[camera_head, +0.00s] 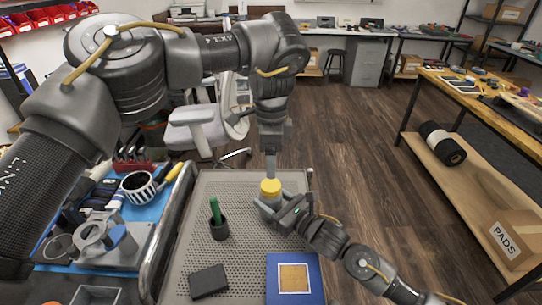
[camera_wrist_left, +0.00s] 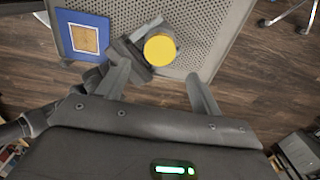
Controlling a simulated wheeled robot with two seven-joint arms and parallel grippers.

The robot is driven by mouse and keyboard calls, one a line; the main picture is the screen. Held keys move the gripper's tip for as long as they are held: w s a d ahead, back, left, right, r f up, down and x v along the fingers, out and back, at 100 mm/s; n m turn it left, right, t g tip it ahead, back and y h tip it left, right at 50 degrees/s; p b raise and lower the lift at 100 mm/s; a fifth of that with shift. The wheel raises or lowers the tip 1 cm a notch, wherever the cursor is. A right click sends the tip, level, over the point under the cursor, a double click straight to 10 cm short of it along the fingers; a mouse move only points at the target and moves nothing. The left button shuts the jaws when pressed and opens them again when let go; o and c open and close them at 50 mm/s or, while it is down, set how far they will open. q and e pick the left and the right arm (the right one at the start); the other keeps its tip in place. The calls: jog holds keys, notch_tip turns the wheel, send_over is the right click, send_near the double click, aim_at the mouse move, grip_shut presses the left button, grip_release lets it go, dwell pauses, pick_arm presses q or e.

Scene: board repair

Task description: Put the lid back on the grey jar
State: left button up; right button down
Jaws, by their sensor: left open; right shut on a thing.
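The yellow lid (camera_head: 270,186) sits on top of the grey jar (camera_head: 267,207), which stands on the perforated tray; I cannot tell how tightly the lid is seated. My right gripper (camera_head: 288,214) is shut on the jar from the right side. My left gripper (camera_head: 270,172) points down just above the lid. In the left wrist view the round lid (camera_wrist_left: 160,49) shows beyond and between the spread, empty fingers of the left gripper (camera_wrist_left: 157,75), and it hides most of the jar. The right gripper (camera_wrist_left: 130,52) is at the lid's left there.
On the perforated tray (camera_head: 186,240) stand a dark cup (camera_head: 219,231) with a green item, a black block (camera_head: 209,281) and a blue board with a tan square (camera_head: 294,279). A cluttered blue-topped bench (camera_head: 140,212) adjoins at left. Open floor lies beyond.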

aim_at(271, 184)
pick_arm(q)
jog(key=shift+f, duration=4)
jog(key=c, duration=1)
jog(key=m, duration=0.5)
jog(key=shift+m, duration=0.4)
jog(key=m, duration=0.4)
jog(key=shift+m, duration=0.3)
jog(key=m, duration=0.5)
jog(key=shift+a, duration=0.1)
jog(key=m, duration=0.3)
jog(key=o, duration=1.1)
